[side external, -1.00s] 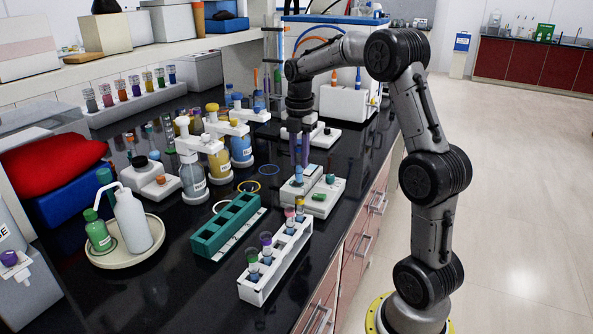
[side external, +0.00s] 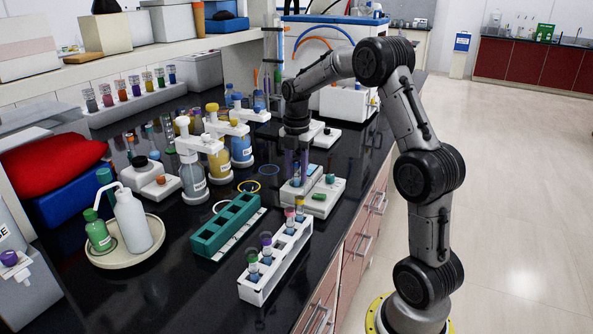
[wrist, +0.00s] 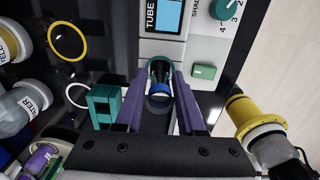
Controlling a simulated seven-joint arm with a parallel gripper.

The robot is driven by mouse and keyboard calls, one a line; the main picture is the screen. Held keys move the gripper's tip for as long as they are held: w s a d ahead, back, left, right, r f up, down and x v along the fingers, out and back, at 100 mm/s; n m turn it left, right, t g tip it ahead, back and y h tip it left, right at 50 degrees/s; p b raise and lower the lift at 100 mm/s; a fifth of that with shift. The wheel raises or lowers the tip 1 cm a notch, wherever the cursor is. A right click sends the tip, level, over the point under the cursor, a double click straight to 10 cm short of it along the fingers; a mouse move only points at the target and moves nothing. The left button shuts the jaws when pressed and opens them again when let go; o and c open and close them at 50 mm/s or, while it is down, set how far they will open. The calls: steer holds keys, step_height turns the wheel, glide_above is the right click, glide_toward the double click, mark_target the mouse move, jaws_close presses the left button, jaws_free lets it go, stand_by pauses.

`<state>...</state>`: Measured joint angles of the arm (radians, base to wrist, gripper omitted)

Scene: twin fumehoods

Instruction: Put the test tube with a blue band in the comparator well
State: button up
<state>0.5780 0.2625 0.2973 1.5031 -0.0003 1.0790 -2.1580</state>
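The test tube with a blue band (wrist: 159,88) is between the two purple fingers of my gripper (wrist: 160,80) in the wrist view, seen nearly end-on. The fingers lie along both its sides and appear shut on it. The tube lines up with the teal-ringed comparator well; its lower end is hidden, so its depth there cannot be told. The white comparator (wrist: 203,55) has a blue display marked TUBE and a green dial. In the side view my gripper (side external: 295,172) points down over the back-left part of the comparator (side external: 322,201).
A white rack (side external: 265,283) holds several capped tubes, and a green rack (side external: 222,235) stands beside it. Labelled bottles (side external: 193,180) stand left of the comparator. A yellow ring (side external: 249,186) lies nearby. The counter's front edge is close on the right.

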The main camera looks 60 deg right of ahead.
steer(key=shift+o, duration=0.8)
step_height(320, 180, up, 12)
steer(key=shift+a+r, duration=0.2)
steer(key=shift+r, duration=0.05)
steer(key=s+a+r+m+t, duration=0.1)
steer(key=s+a+m, duration=0.35)
steer(key=a, duration=0.35)
steer(key=s+a+r+m+t, duration=0.2)
steer(key=s+a+m, duration=0.25)
steer(key=a, duration=0.35)
steer(key=s+a+f+m+t, duration=0.2)
steer(key=s+a+f+m, duration=0.5)
steer(key=s+m, duration=0.2)
steer(key=shift+s+a+t, duration=0.3)
steer(key=shift+s, duration=0.9)
